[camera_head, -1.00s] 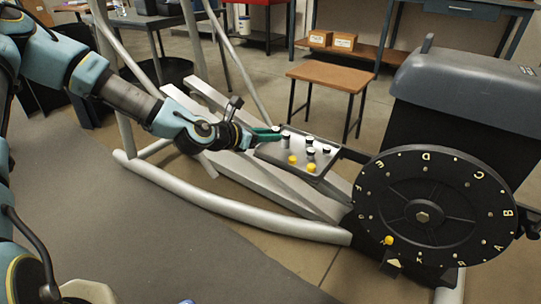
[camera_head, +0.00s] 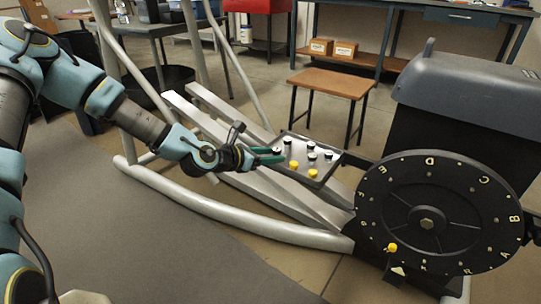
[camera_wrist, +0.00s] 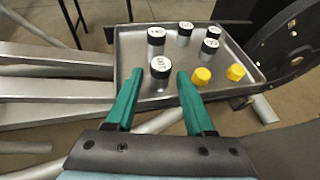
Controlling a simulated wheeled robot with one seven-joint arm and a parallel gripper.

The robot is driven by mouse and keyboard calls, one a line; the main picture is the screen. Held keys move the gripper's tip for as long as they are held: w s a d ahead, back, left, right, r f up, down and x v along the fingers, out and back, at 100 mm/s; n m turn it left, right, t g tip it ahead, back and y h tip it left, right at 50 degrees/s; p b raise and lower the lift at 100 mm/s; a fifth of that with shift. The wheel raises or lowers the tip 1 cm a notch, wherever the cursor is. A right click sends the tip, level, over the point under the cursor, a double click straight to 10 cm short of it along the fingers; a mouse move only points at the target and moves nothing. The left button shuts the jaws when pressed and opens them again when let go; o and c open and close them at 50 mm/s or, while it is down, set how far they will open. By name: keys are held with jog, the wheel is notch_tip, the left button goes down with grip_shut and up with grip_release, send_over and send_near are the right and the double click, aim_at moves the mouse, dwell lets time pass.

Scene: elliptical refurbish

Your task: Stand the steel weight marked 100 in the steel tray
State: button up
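The weight marked 100 (camera_wrist: 160,68) is a steel cylinder with a dark band and a white top; its marking looks upside down in the wrist view. It appears upright on the steel tray (camera_wrist: 128,57), near the tray's edge on my gripper's side. It also shows at the tray's left in the head view (camera_head: 277,150). My gripper (camera_wrist: 159,78) has its green fingers apart, one on each side of this weight, with visible gaps. In the head view my gripper (camera_head: 272,155) reaches in from the left at the tray (camera_head: 330,174).
Several similar white-topped weights, one at the back left (camera_wrist: 156,36), stand in the tray. Two yellow knobs (camera_wrist: 203,77) (camera_wrist: 236,72) are at its near right. A black lettered wheel (camera_head: 430,215) stands right of the tray. A small brown table (camera_head: 333,82) is behind.

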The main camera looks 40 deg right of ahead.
jog(key=shift+o, duration=0.4)
jog(key=p+v, duration=0.2)
jog(key=v, duration=1)
jog(key=shift+a, duration=0.15)
jog(key=w+a+f+m+y, duration=0.2)
jog(key=a+f+m+y, duration=0.15)
jog(key=a+m, duration=0.4)
jog(key=w+a+f+m+y, duration=0.2)
jog(key=a+m+y, duration=0.25)
jog(key=a, duration=0.65)
jog(key=a+r+m+y, duration=0.2)
jog(key=a+r+m, duration=0.1)
jog(key=a+r, duration=0.4)
jog(key=a+r+m+t+y, duration=0.1)
jog(key=a+r+m+y, duration=0.2)
jog(key=a+r, duration=0.4)
jog(key=a+m, duration=0.1)
jog(key=a, duration=0.4)
jog(key=shift+s+r, duration=0.3)
